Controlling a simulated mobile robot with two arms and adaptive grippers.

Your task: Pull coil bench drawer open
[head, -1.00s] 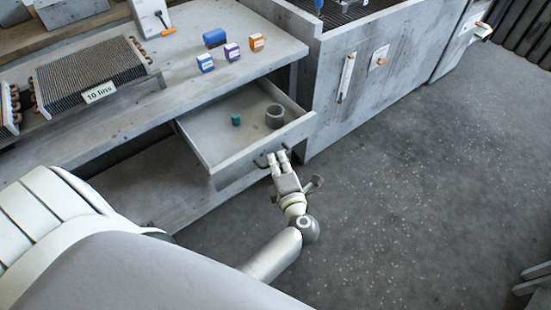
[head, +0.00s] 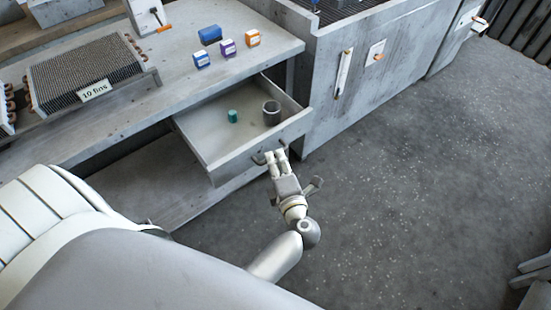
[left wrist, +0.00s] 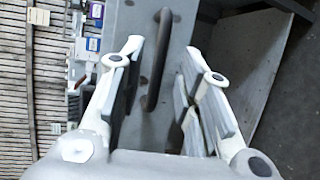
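The coil bench drawer (head: 205,153) is a grey tray pulled out from under the bench top in the head view. Its front carries a dark bar handle (head: 259,160). A teal cylinder (head: 233,116) and a grey ring-like cylinder (head: 271,113) sit inside. My left gripper (head: 275,156) is at the drawer front, by the handle. In the left wrist view the handle (left wrist: 158,60) lies between the spread fingers of my left gripper (left wrist: 163,65), with gaps visible on both sides. My right gripper is in neither view.
The bench top (head: 170,75) holds a finned coil labelled "10 fins" (head: 85,75) and blue, purple and orange boxes. A grey cabinet (head: 400,55) stands right of the drawer. The floor (head: 430,190) in front is clear.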

